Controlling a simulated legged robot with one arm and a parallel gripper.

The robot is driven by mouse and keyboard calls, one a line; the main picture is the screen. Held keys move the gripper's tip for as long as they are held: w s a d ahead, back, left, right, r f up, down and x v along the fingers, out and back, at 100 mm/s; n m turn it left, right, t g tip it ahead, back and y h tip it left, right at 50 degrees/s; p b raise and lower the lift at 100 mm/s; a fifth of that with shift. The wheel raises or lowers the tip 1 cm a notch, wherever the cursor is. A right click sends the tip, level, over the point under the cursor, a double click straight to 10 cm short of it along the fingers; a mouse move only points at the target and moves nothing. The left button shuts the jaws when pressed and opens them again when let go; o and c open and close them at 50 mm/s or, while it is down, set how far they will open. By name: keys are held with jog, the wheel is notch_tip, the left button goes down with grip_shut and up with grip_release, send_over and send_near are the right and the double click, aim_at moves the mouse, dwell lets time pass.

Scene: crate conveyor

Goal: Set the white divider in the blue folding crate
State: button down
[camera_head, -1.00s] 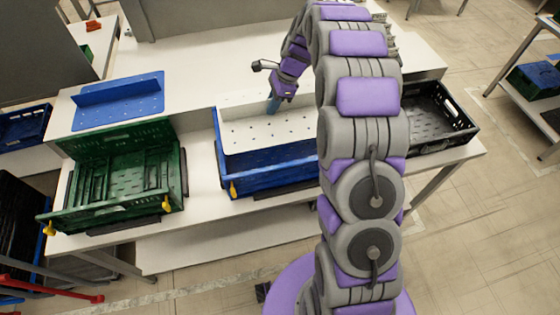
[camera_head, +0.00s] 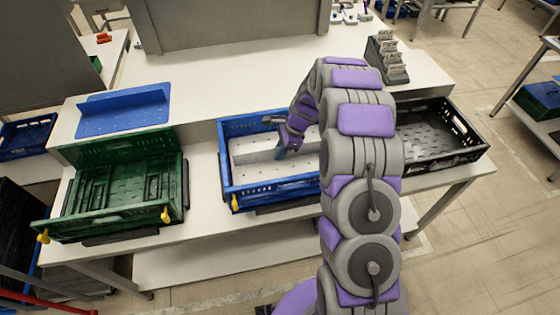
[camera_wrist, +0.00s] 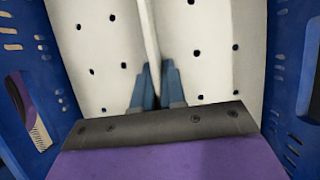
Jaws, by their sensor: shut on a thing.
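The white divider (camera_head: 255,156) is a flat perforated sheet with an upright fin along its middle. It lies down inside the blue folding crate (camera_head: 228,188), between the crate's walls. My gripper (camera_head: 284,150) reaches down into the crate and is shut on the divider's fin. In the wrist view my blue fingertips (camera_wrist: 153,88) pinch the fin, with the divider's perforated sheet (camera_wrist: 205,65) on both sides and the blue crate walls (camera_wrist: 290,80) at left and right. My arm hides the crate's right end. I cannot tell whether the sheet touches the crate floor.
A green crate (camera_head: 178,165) stands left of the blue crate, and a black crate (camera_head: 470,150) stands to the right behind my arm. A blue finned divider (camera_head: 120,112) lies on the raised shelf. A grey rack (camera_head: 390,60) stands on the back right.

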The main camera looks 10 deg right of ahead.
notch_tip(320, 180, down, 5)
jog(key=shift+r+b, duration=0.2)
jog(key=shift+b, duration=0.35)
jog(key=shift+r, duration=0.1)
jog(key=c, duration=1.2)
grip_release()
